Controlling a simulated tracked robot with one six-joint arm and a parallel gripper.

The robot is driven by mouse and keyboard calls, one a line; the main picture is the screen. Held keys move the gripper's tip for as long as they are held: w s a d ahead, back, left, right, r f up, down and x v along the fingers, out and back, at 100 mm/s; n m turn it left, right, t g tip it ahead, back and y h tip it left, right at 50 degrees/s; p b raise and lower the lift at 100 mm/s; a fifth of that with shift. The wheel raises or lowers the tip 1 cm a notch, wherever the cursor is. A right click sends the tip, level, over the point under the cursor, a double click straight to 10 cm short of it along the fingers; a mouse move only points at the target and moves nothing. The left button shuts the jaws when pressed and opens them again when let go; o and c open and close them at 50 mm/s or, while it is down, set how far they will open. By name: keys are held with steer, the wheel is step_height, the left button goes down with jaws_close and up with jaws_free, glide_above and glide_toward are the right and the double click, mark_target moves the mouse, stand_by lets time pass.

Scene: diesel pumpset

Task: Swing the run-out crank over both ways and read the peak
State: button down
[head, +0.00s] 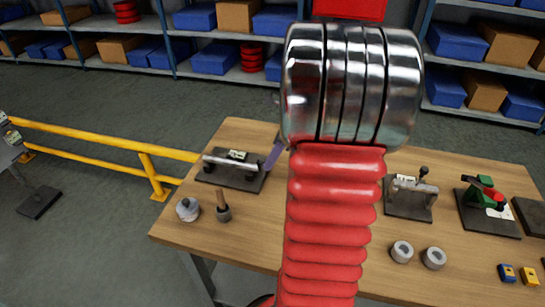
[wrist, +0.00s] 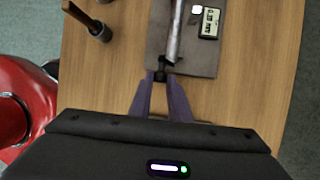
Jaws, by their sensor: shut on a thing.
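The run-out fixture is a dark base plate (head: 240,182) on the bench, with a silver shaft (head: 228,166) lying across it. My gripper (wrist: 160,80) has purple fingers shut on this crank end; the exact contact is small and dark. In the head view a purple finger (head: 273,157) reaches the right end of the fixture, and my arm hides the rest. A readout (wrist: 208,22) beside the shaft shows digits in mm, too small to read surely.
The wooden bench (head: 310,240) also holds a grey round part (head: 188,209) and a wooden-handled tool (head: 222,206) at left. Two grey rings (head: 402,251) and other fixtures (head: 410,198) stand at right. A yellow rail (head: 110,140) runs at the left.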

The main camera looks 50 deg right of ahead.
steer(key=c, duration=1.6)
jaws_free()
steer(key=shift+c, duration=0.2)
steer(key=shift+r, duration=0.1)
steer(key=v, duration=1.3)
steer(key=shift+d+r, duration=0.15)
steer(key=shift+r, duration=0.05)
steer(key=shift+s, duration=0.1)
